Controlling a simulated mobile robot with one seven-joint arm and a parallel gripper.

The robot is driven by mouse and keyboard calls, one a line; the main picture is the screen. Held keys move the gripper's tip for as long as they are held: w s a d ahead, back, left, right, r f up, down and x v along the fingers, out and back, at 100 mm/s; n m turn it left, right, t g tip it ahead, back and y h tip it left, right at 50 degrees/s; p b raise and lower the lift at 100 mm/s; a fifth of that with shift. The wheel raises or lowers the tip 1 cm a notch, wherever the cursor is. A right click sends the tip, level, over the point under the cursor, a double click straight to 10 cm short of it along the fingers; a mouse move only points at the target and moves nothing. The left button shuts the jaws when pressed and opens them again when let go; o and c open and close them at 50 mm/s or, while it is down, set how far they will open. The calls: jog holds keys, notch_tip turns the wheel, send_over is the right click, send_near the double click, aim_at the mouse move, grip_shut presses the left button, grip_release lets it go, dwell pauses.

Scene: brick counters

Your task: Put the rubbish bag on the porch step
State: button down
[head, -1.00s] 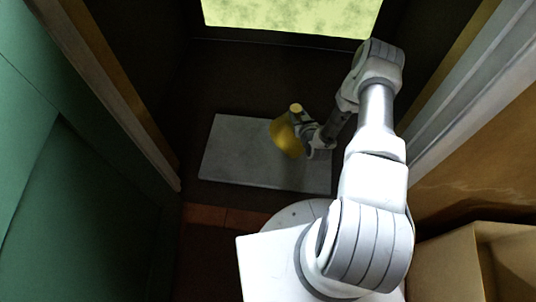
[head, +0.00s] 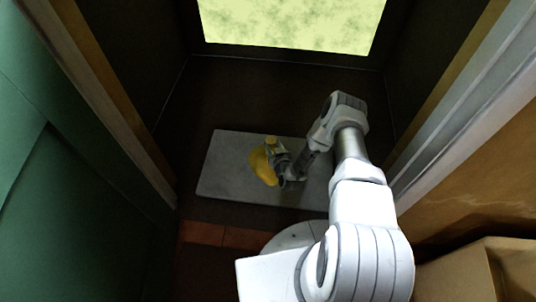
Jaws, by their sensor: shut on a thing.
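The rubbish bag (head: 262,168) is yellow with a knotted top, and shows in the head view over the middle of a grey stone slab. The slab, which looks like the porch step (head: 222,170), lies flat on the dark floor beyond the doorway. My gripper (head: 276,154) is shut on the bag near its neck, coming from the right. I cannot tell whether the bag's underside touches the slab or hangs just above it. The gripper's fingers are small and partly hidden by the bag and wrist.
A green door (head: 70,200) stands at the left and wooden door frames flank the opening. A cardboard box (head: 480,272) stands at the lower right. A reddish brick strip (head: 203,233) runs before the slab. The slab's left part is bare.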

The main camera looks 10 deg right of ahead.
jog(key=shift+w+a+f, duration=0.25)
jog(key=shift+a+f, duration=0.05)
jog(key=shift+a, duration=0.15)
jog(key=shift+w+a+f, duration=0.25)
jog(key=shift+a, duration=0.15)
jog(key=shift+f+b, duration=1.3)
jog(key=shift+f, duration=0.6)
jog(key=shift+f, duration=0.15)
jog(key=shift+c, duration=2.2)
grip_release()
